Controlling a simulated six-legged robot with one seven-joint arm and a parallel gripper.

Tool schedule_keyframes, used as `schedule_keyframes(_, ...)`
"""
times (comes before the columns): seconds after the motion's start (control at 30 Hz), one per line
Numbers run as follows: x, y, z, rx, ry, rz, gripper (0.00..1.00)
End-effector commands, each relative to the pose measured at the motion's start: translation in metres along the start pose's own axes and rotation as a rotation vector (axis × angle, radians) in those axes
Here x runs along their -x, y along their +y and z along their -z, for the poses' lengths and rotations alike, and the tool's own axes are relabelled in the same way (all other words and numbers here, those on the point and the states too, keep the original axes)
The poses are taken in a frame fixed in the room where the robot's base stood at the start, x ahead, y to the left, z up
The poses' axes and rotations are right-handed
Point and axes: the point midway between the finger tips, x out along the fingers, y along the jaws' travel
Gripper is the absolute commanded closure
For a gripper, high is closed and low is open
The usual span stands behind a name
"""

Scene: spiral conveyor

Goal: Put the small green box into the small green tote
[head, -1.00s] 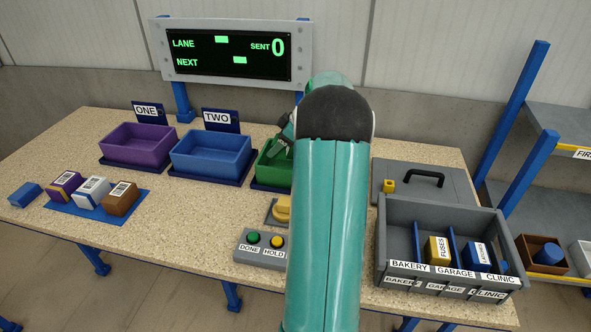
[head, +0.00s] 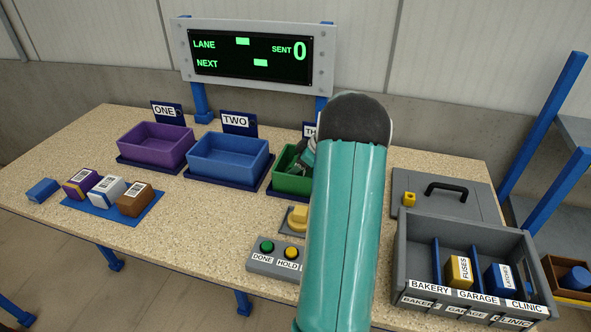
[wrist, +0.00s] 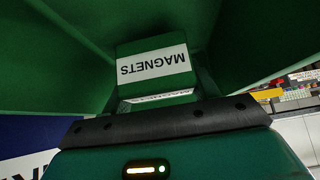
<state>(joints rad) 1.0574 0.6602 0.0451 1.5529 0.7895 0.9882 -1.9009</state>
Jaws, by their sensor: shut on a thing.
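The small green box (wrist: 152,66) shows in the wrist view with a white MAGNETS label. Green tote walls (wrist: 60,70) surround it there. My gripper (wrist: 155,100) is shut on the box and holds it inside the tote; I cannot tell whether it touches the floor. In the head view the small green tote (head: 289,183) stands third in the row, partly hidden by my arm. My gripper (head: 304,162) reaches down into it, and the box is hidden there.
A purple tote (head: 152,152) and a blue tote (head: 225,170) stand left of the green one. Several boxes sit on a blue mat (head: 85,207). A button panel (head: 270,262) is in front. A grey divided crate (head: 430,278) stands right.

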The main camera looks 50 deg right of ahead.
Motion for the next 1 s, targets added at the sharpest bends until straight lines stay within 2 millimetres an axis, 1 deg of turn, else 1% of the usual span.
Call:
schedule_keyframes(0.03,-0.008,0.0,-0.005,-0.003,0.0,0.003,0.63)
schedule_keyframes(0.1,-0.013,0.001,-0.009,-0.002,0.0,0.002,0.63)
schedule_keyframes(0.47,-0.017,0.003,-0.011,0.0,0.001,0.001,0.63)
schedule_keyframes(0.5,-0.017,0.003,-0.011,0.0,0.0,0.0,0.32)
schedule_keyframes(0.57,-0.017,0.003,-0.011,0.0,0.0,0.0,0.21)
schedule_keyframes(0.6,-0.017,0.003,-0.011,0.0,0.0,0.001,0.19)
schedule_keyframes(0.87,-0.016,0.003,-0.01,0.0,0.0,0.0,0.19)
schedule_keyframes(0.93,-0.013,0.003,-0.009,0.0,0.0,0.0,0.19)
schedule_keyframes(1.0,-0.006,0.003,-0.009,-0.001,0.001,-0.001,0.19)
